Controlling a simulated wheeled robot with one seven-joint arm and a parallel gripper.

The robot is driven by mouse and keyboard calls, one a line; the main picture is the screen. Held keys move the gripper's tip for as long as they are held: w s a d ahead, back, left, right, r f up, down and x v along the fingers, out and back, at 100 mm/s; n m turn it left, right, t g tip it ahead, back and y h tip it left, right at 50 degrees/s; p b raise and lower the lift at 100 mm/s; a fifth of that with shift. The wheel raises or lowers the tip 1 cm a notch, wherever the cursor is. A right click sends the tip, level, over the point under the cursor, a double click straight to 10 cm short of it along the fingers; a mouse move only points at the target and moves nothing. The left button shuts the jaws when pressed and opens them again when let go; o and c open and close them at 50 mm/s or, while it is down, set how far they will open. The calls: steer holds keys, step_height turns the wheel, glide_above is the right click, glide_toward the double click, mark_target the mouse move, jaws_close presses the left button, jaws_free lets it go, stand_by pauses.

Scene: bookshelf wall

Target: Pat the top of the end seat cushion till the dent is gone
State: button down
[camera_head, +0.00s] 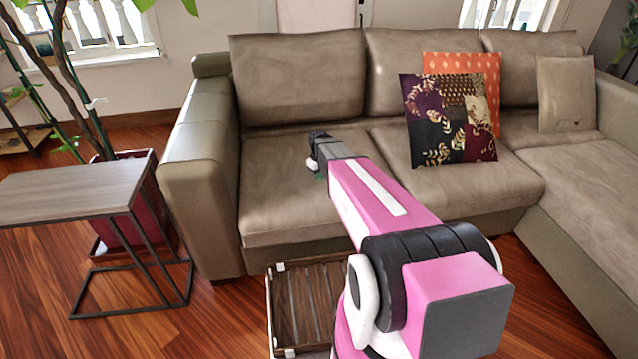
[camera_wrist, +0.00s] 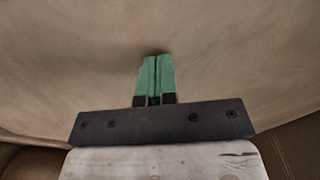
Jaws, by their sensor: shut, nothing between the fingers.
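The end seat cushion (camera_head: 272,205) is brown-grey and lies at the left end of the sofa, beside the left armrest. Its surface fills most of the wrist view (camera_wrist: 70,75). My gripper (camera_wrist: 155,60) has green fingers, closed together with nothing between them, pointing at the cushion. A small dark shadow shows at the fingertips, so they are at or very close to the cushion; contact is not certain. In the head view my arm reaches over the cushion's front, and the fingers (camera_head: 319,175) are mostly hidden. I cannot make out a clear dent.
A patterned pillow (camera_head: 450,120) and an orange pillow (camera_head: 478,66) lean on the middle seat. The left armrest (camera_head: 200,150) stands close to my gripper. A small side table (camera_head: 75,187) is at left, and a slatted wooden crate (camera_head: 300,300) is in front of the sofa.

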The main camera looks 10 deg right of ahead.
steer(key=shift+f, duration=0.5)
steer(key=shift+r, duration=1.7)
steer(key=shift+r, duration=1.5)
step_height(320, 180, up, 11)
steer(key=s+f+m, duration=0.3)
steer(key=s, duration=0.9)
steer(key=s+f+m, duration=0.3)
steer(key=s+f, duration=0.1)
steer(key=s, duration=0.8)
steer(key=shift+s, duration=0.15)
